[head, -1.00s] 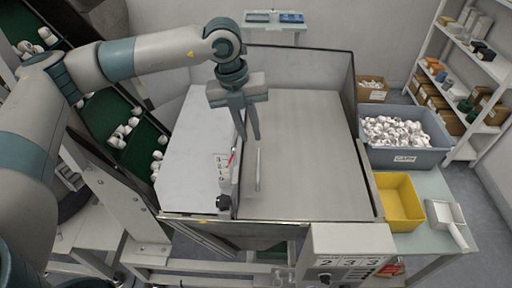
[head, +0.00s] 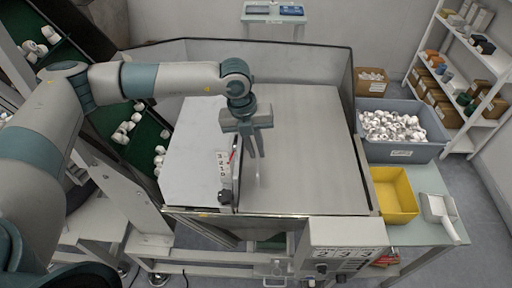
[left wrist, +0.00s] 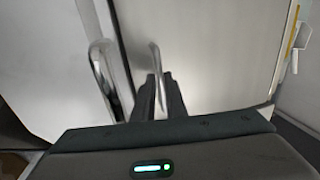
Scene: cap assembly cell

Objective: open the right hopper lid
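The right hopper lid (head: 305,150) is a large flat grey panel and lies shut on the hopper. Its upright bar handle (head: 257,178) is near the lid's left edge; the left wrist view shows this handle (left wrist: 155,60) running down toward my fingers. My left gripper (head: 256,155) points down over the far end of the handle, its two fingers a little apart. In the left wrist view the fingers (left wrist: 161,98) straddle the handle's line; contact cannot be made out. My right gripper is out of view.
The left lid (head: 197,150) lies flat beside it, with another handle (left wrist: 104,80) close to my fingers. A black knob (head: 225,197) is at the front. A grey bin of white caps (head: 400,152), a yellow tray (head: 393,200) and a scoop (head: 439,210) stand to the right.

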